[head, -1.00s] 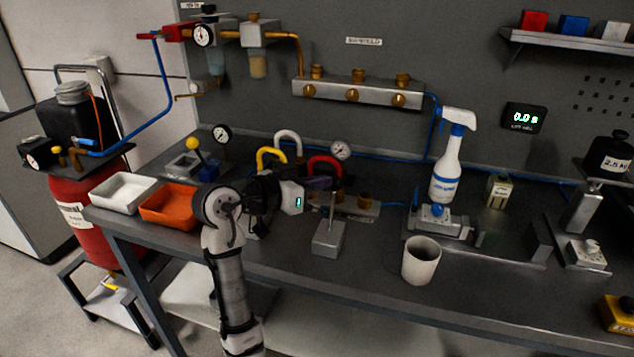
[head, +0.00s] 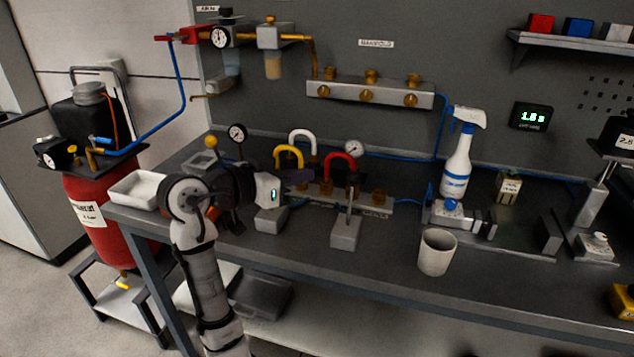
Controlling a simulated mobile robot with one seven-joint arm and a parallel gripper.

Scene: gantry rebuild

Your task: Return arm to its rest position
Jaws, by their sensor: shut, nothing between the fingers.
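My arm (head: 205,270) rises from the bottom left of the head view and bends to the right over the left part of the dark bench (head: 300,248). My gripper (head: 303,180) points right, its dark fingers shut and empty. It shows in front of the yellow (head: 288,153) and red (head: 340,158) U-shaped pieces; the exact gap to them is hard to tell. A small grey block (head: 270,220) shows below it. The fingertips are dark and partly blend into the background.
A grey block with an upright rod (head: 346,233) and a white cup (head: 437,252) stand right of my gripper. A spray bottle (head: 457,165) stands farther right. A white tray (head: 135,190) and red cylinder (head: 95,215) are left. The bench front between rod and cup is clear.

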